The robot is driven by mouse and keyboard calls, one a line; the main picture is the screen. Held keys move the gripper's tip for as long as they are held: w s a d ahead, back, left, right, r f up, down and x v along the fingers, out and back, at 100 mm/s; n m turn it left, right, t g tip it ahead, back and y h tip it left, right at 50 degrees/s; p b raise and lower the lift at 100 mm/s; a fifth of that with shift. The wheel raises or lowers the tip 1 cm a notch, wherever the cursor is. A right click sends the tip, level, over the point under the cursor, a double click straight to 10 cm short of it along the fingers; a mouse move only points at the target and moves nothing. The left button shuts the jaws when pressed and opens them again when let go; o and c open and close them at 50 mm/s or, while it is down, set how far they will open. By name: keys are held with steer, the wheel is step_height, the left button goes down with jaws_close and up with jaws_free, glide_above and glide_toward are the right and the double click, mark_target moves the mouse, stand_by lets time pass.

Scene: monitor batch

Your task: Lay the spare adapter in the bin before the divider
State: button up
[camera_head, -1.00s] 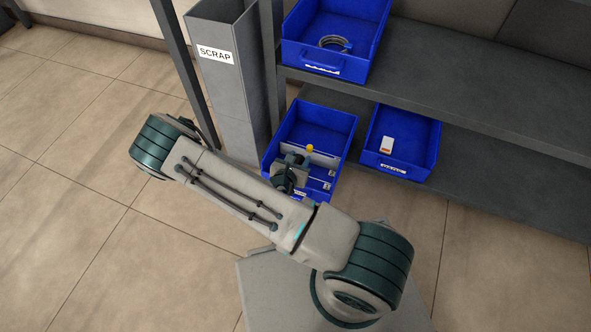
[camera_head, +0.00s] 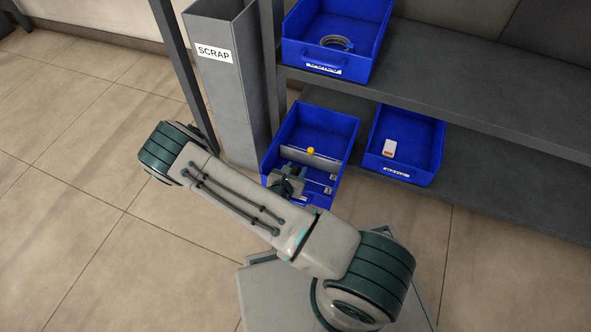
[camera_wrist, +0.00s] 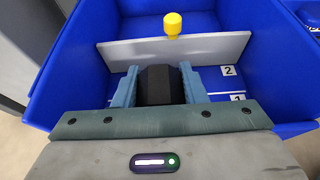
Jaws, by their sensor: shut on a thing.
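My gripper (camera_wrist: 158,88) is shut on a black block, the adapter (camera_wrist: 158,84), which sits between its two blue-grey fingers in the wrist view. The blue bin (camera_wrist: 70,75) lies below and around it. A pale grey divider (camera_wrist: 110,50) with a yellow knob (camera_wrist: 173,24) crosses the bin just beyond the fingertips. The adapter is over the near compartment, on my side of the divider; whether it touches the floor I cannot tell. In the head view my gripper (camera_head: 288,184) is over the bin's front part, and the adapter is hidden there.
Number labels 2 (camera_wrist: 228,71) and 1 (camera_wrist: 238,97) mark the near compartment. A second blue bin (camera_head: 425,150) to the right holds a white-and-red box (camera_head: 389,148). An upper bin (camera_head: 370,40) holds a metal ring (camera_head: 337,42). A grey SCRAP bin (camera_head: 235,100) stands left.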

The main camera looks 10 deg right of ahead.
steer(key=o, duration=1)
steer(key=shift+f, duration=0.1)
steer(key=shift+o, duration=0.2)
steer(key=shift+r+p, duration=0.5)
steer(key=shift+r, duration=0.15)
steer(key=p+v, duration=0.4)
steer(key=v, duration=0.8)
steer(key=shift+f, duration=0.35)
